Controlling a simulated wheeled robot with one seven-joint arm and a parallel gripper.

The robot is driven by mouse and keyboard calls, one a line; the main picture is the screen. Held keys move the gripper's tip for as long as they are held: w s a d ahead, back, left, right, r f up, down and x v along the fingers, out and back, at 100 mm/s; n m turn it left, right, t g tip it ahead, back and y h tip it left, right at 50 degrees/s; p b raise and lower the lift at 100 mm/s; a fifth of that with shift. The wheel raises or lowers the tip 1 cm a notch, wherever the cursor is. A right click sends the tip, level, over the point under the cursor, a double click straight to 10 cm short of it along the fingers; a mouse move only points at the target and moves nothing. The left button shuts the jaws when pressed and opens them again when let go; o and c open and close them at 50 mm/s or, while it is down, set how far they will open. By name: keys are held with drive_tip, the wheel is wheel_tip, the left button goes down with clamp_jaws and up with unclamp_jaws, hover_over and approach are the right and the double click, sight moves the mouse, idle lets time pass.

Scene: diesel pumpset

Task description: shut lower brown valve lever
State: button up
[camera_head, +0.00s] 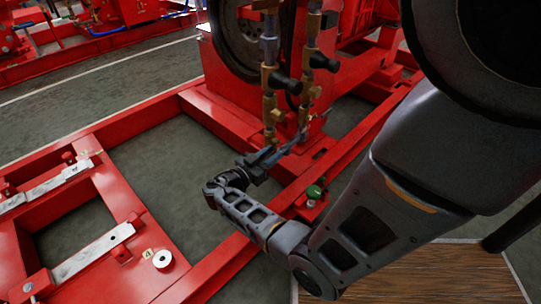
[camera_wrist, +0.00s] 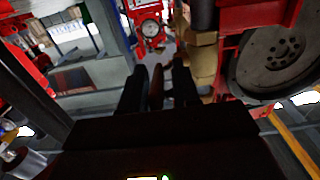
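My gripper (camera_head: 281,152) reaches in beside the lower end of the brass valve pipes in the head view. In the wrist view its two dark fingers (camera_wrist: 160,90) stand apart. A narrow brown lever (camera_wrist: 157,88) lies between them, close to the left finger, with a small gap to the right finger. The brass valve body (camera_wrist: 201,60) is just right of the fingers. In the head view the lower brass fittings (camera_head: 270,118) stand above the gripper, and I cannot make out the brown lever there.
Two black-handled valves (camera_head: 322,61) sit higher on the pipes. A large dark flywheel (camera_wrist: 272,58) is at the right in the wrist view. Red frame beams (camera_head: 150,115) surround the arm. A green-topped part (camera_head: 314,191) is close to my wrist. A round gauge (camera_wrist: 150,28) is ahead.

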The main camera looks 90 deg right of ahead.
clamp_jaws()
drive_tip(key=shift+s, duration=0.1)
drive_tip(key=shift+r+y+p, duration=0.35)
drive_tip(key=shift+y+p, duration=0.05)
drive_tip(key=shift+p, duration=0.05)
drive_tip(key=shift+s+a+t+y, duration=0.1)
drive_tip(key=shift+s+t+y, duration=0.05)
drive_tip(key=shift+t+y, duration=0.4)
drive_tip(key=shift+o, duration=0.6)
unclamp_jaws()
drive_tip(key=shift+r, duration=0.1)
